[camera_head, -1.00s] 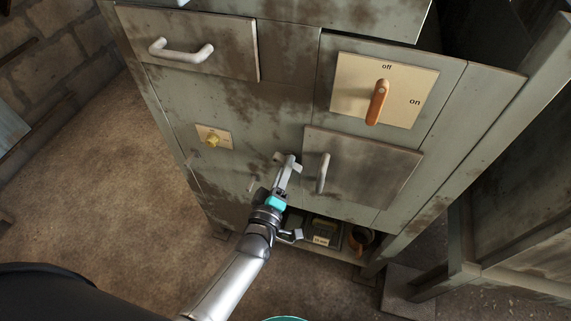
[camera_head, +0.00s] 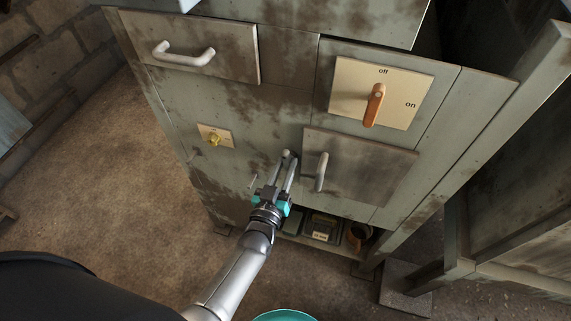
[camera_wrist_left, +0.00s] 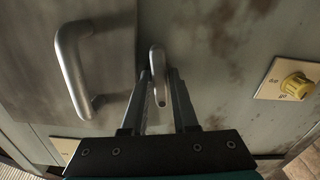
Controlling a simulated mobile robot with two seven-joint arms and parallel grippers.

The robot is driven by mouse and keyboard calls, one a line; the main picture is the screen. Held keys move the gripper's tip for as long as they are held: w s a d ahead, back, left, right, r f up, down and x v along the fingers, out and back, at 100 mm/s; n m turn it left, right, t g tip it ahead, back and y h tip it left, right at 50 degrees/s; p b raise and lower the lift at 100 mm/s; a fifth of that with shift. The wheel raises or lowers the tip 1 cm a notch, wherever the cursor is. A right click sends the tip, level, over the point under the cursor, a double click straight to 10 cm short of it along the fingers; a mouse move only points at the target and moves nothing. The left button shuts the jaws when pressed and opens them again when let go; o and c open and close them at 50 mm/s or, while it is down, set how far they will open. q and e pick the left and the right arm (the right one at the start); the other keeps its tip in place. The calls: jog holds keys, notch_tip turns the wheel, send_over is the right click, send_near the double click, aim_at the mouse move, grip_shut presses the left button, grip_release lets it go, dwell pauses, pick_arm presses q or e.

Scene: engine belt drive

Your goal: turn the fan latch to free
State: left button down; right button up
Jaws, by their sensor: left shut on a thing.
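The fan latch appears to be a small grey lever (camera_wrist_left: 157,65) on the green-grey cabinet front, beside the hinged-looking panel with a grey handle. No label naming it is readable. My left gripper (camera_head: 287,168) reaches up to it from below, and in the left wrist view its two fingers (camera_wrist_left: 160,90) stand on either side of the lever, shut on it. In the wrist view the lever points down between the fingers. In the head view the fingertips mostly cover the lever, so its exact angle is hard to tell there. My right gripper is not in view.
The panel's grey handle (camera_head: 321,172) stands close to the right of my fingers. A yellow knob (camera_head: 214,139) is to the left. An orange lever (camera_head: 374,104) on an off/on plate is above right. A drawer handle (camera_head: 184,54) is upper left. An open shelf below holds small items.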

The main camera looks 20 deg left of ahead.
pick_arm(q)
jog(key=shift+m, duration=0.9)
jog(key=c, duration=0.8)
grip_release()
